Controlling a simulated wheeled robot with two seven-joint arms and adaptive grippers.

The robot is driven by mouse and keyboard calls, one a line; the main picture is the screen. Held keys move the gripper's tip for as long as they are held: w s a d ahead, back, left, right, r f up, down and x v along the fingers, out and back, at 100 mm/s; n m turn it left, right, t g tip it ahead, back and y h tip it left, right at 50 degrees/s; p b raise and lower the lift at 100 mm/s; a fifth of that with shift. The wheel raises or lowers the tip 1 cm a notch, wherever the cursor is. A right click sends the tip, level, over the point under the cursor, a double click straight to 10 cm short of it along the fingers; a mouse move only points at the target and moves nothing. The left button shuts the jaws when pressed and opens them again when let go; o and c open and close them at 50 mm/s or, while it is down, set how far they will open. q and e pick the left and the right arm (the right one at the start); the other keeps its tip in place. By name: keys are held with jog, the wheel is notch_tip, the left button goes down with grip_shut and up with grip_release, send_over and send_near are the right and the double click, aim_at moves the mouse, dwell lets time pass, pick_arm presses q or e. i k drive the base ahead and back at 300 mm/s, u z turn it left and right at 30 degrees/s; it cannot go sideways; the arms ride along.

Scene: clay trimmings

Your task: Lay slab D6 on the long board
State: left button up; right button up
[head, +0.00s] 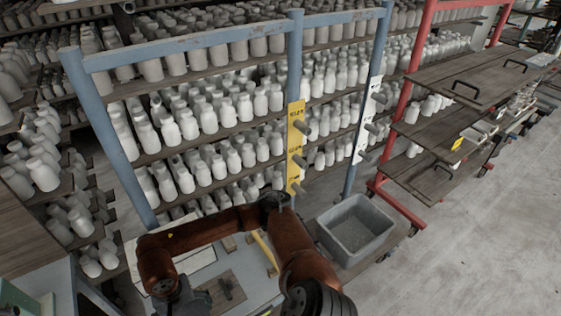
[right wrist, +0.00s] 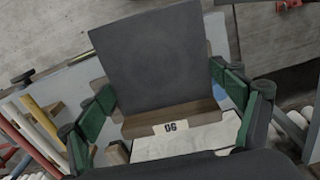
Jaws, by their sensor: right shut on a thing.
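Slab D6 (right wrist: 150,62) is a dark grey, square, flat piece in the right wrist view. Below it shows a brown wooden edge with a white tag (right wrist: 170,127) that appears to read D6. My right gripper (right wrist: 162,88) is shut on it, with green-padded fingers at its left and right sides. In the head view my right gripper (head: 190,301) is low at the left of centre, over the work table; the slab cannot be made out clearly there. A pale flat panel (head: 184,264) lies on the table, partly behind my arm; I cannot tell whether it is the long board. My left gripper is not in view.
Blue-framed shelves (head: 100,130) full of white bottles stand behind the table. A grey bin (head: 358,228) stands right of my arm. A red-framed rack (head: 415,75) with wooden shelves is farther right. A yellow bar (head: 264,249) and small wooden blocks lie near my arm. The right floor is clear.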

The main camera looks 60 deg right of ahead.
aim_at(480, 85)
jog(key=z, duration=4.35)
jog(key=i, duration=5.4)
jog(key=u, duration=1.55)
